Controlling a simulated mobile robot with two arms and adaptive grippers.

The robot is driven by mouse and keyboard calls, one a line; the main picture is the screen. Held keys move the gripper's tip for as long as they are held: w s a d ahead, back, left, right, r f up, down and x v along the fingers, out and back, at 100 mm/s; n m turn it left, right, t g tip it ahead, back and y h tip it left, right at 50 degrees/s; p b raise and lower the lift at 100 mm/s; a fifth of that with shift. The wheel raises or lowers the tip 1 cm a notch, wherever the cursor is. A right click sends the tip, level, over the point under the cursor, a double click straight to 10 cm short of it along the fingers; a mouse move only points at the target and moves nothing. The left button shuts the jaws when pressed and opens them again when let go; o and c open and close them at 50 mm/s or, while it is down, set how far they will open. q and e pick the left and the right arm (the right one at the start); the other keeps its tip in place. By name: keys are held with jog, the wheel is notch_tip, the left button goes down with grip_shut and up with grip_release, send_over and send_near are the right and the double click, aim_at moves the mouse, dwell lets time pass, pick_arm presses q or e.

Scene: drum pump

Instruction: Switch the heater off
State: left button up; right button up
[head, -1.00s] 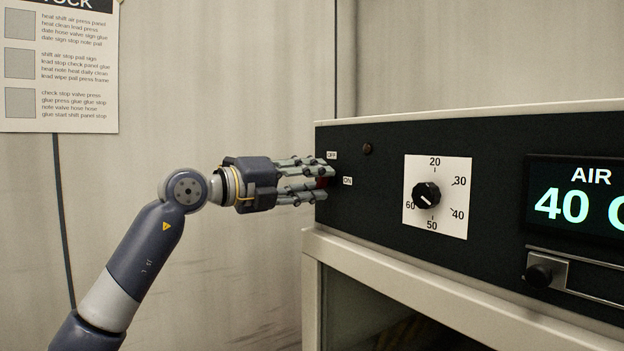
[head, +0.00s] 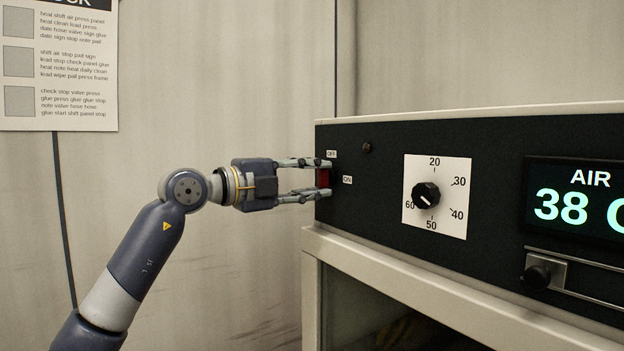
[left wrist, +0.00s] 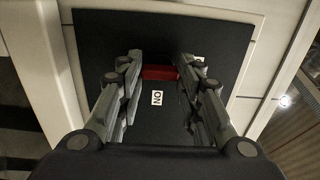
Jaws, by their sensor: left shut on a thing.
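The heater (head: 500,135) is a black-fronted panel on a pale cabinet, on the right in the head view. Its red switch (head: 323,178) sits at the panel's left end, beside the OFF label (head: 331,154) and the ON label (head: 347,180). My left gripper (head: 322,179) has one finger above the switch and one below. In the left wrist view the red switch (left wrist: 159,73) lies between the fingertips, which are shut on it. I cannot tell which way the switch is tipped. My right gripper is not in view.
A small dark-red lamp (head: 367,147) is right of the switch, looking unlit. A black knob (head: 426,195) sits on a white dial. The display (head: 575,200) reads AIR 38. A printed sign (head: 60,70) hangs on the pale wall. The space left of the cabinet is free.

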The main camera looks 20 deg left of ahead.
pick_arm(q)
jog(key=shift+r, duration=0.1)
jog(key=o, duration=1.1)
jog(key=shift+c, duration=0.2)
jog(key=shift+a, duration=0.1)
jog(key=v, duration=1.2)
jog(key=shift+w, duration=0.1)
